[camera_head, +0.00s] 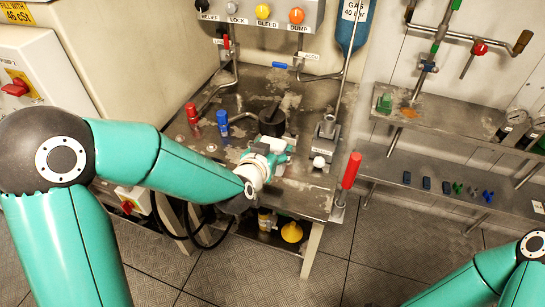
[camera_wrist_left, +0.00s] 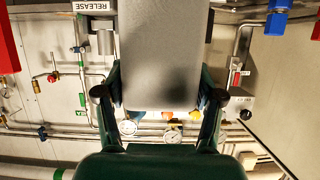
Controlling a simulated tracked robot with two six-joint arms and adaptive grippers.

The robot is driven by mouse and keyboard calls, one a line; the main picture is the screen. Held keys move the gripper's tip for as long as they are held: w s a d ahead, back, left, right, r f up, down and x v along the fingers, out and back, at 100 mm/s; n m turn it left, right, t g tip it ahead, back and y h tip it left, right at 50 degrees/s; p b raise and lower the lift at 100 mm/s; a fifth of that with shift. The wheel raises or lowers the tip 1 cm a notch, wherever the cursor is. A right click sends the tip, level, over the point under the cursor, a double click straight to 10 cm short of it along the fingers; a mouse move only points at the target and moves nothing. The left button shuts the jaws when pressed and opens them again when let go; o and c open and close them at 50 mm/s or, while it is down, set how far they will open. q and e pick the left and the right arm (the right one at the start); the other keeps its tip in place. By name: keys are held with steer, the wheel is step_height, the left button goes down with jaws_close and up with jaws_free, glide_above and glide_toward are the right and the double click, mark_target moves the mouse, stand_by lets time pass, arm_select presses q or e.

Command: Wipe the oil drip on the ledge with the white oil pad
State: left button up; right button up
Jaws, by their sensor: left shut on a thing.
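My left gripper (camera_head: 280,152) is over the front part of the metal bench, beside a dark round pot. The pad is hard to make out in the head view. An orange-brown stain, which looks like the oil drip (camera_head: 408,112), lies on the upper ledge (camera_head: 450,122) at the right, apart from the gripper. My right arm shows at the lower right, but its gripper is out of the frame.
The bench (camera_head: 240,95) holds a red bottle (camera_head: 192,113), a blue bottle (camera_head: 222,122) and the dark pot (camera_head: 272,120). A red-handled lever (camera_head: 350,170) stands at its right edge. A green object (camera_head: 385,103) sits beside the stain. Small parts lie on the lower shelf (camera_head: 400,165).

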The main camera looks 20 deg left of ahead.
arm_select(q)
step_height(320, 180, up, 15)
steer(key=p, duration=0.4)
steer(key=shift+r, duration=0.15)
